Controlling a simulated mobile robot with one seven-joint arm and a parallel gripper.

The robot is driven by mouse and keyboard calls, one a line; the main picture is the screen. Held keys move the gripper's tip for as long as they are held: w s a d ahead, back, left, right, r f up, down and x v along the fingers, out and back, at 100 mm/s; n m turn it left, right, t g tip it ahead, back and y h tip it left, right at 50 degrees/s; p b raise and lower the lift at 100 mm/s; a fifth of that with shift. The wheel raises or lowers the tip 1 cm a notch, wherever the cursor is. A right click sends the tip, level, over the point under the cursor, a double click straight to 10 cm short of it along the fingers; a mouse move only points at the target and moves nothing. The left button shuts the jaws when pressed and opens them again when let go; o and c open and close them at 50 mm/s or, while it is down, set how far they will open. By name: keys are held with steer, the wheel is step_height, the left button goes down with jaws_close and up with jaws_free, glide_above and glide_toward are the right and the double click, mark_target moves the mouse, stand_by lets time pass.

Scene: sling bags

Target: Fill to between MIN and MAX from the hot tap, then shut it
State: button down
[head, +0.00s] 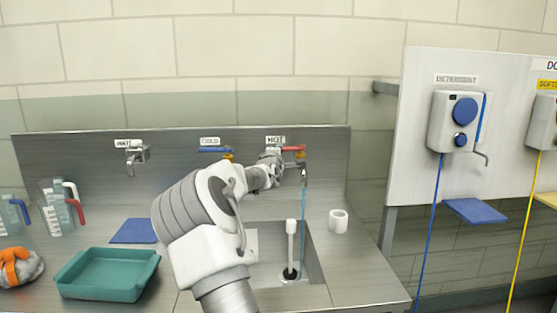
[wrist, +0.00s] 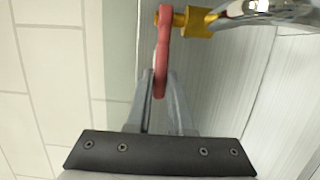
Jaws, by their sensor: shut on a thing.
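The hot tap (head: 302,160) is on the back panel under a HOT label (head: 276,139). Its red lever (head: 293,148) also shows in the wrist view (wrist: 162,45), joined to a brass valve (wrist: 196,21). My gripper (wrist: 160,85) is shut on the red lever; in the head view my wrist hides most of the fingers. A thin bluish stream (head: 303,200) runs from the spout down into the sink (head: 317,262). A white upright post (head: 291,240) on a dark base stands in the sink. I cannot make out MIN or MAX marks or a water level.
A blue-levered cold tap (head: 214,149) and a third tap (head: 136,154) are to the left. Clear jugs (head: 52,215), a teal tray (head: 107,275), a blue mat (head: 134,231) and an orange-grey item (head: 18,267) lie left. A white roll (head: 338,221) stands right of the sink.

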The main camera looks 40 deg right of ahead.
steer(key=shift+s+d+f+n+t+y+b, duration=0.15)
steer(key=shift+s+d+n+t+y+b, duration=0.05)
steer(key=shift+s+n+t+y+b, duration=0.65)
steer(key=shift+s+n+t+y, duration=0.25)
steer(key=shift+n+y, duration=0.2)
steer(key=shift+y, duration=0.2)
steer(key=shift+a+t+y, duration=0.1)
steer(key=shift+t+y, duration=0.2)
steer(key=shift+y, duration=0.1)
steer(key=c, duration=0.8)
jaws_free()
steer(key=shift+c, duration=0.2)
steer(key=shift+o, duration=0.2)
steer(key=shift+a, duration=0.1)
